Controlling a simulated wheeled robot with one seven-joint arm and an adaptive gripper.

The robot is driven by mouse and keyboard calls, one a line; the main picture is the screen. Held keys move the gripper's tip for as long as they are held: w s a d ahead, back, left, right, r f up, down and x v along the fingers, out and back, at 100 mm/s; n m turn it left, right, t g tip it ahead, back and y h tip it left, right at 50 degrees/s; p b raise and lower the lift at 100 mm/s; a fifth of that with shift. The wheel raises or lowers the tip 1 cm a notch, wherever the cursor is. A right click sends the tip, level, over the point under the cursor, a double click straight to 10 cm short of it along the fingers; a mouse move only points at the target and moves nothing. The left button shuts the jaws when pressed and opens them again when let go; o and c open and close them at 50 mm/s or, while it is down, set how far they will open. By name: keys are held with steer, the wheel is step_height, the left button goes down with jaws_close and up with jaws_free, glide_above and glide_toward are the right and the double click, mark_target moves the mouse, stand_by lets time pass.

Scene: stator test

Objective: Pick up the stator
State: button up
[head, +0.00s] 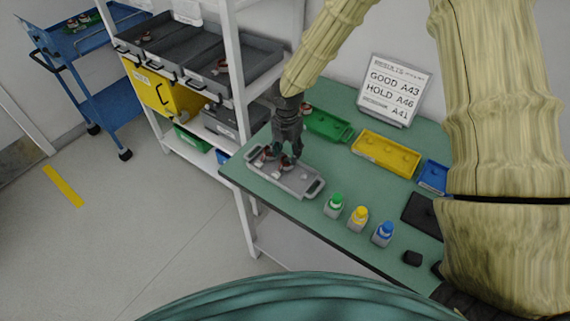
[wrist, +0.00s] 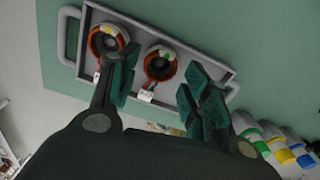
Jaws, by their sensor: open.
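Two stators sit in a grey tray (head: 296,183) on the green table. Each is a copper-coloured ring with a white tag. In the wrist view, the left stator (wrist: 104,39) has a yellow mark and the right stator (wrist: 160,64) has a green mark. My gripper (head: 287,157) is above the tray, pointing down. In the wrist view, my open gripper (wrist: 160,95) has its fingers apart, with the right stator showing between them and the left stator partly behind the left finger. Nothing is held. How high the fingertips are above the stators is hard to tell.
Green (head: 326,125), yellow (head: 386,153) and blue (head: 433,176) trays lie behind. Bottles with green (head: 335,205), yellow (head: 359,216) and blue (head: 383,232) caps stand to the right. A sign (head: 393,90) stands at the back. A shelf rack (head: 239,110) is left of the table.

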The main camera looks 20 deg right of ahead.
mark_target(286, 160)
steer(key=shift+s+a+f+p, duration=0.1)
steer(key=shift+f+p, duration=0.35)
steer(key=shift+f, duration=0.7)
steer(key=shift+s+f+p, duration=0.1)
steer(key=shift+f+p, duration=0.3)
steer(key=shift+f, duration=0.75)
steer(key=c, duration=0.8)
steer(key=shift+o, duration=0.2)
steer(key=shift+r, duration=0.15)
